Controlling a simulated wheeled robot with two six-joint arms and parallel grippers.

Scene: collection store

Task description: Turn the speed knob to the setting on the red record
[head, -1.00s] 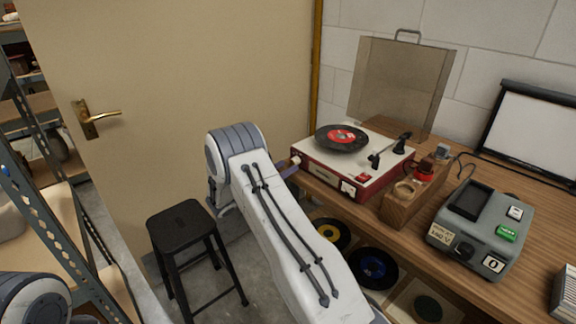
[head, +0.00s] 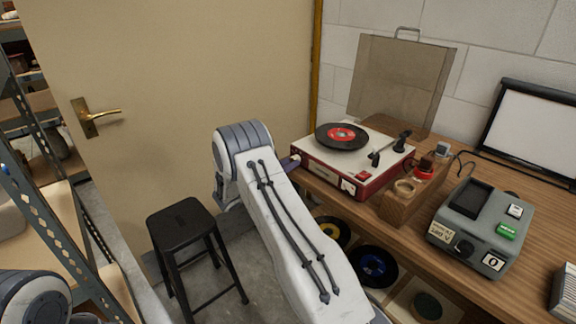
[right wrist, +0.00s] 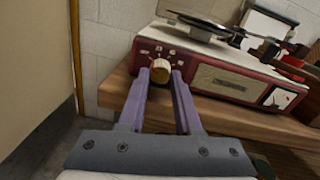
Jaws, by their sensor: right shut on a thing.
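The red and cream record player (head: 342,175) stands at the left end of the wooden bench. On its platter lies a black record with a red label (head: 342,134); print on the label is too small to read. The brass-coloured speed knob (right wrist: 161,71) is on the player's red panel in the right wrist view, with small pale marks around it that I cannot read. My right gripper (right wrist: 161,76) is shut on the knob, one purple finger on each side. In the head view the fingers (head: 290,162) reach the player's left corner. My left gripper is out of view.
A wooden holder (head: 400,207) and a grey device (head: 480,230) stand right of the player. A black stool (head: 183,215) stands on the floor near the door (head: 180,80). More records (head: 373,266) lie below the bench edge. The clear lid (head: 400,85) stands up behind.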

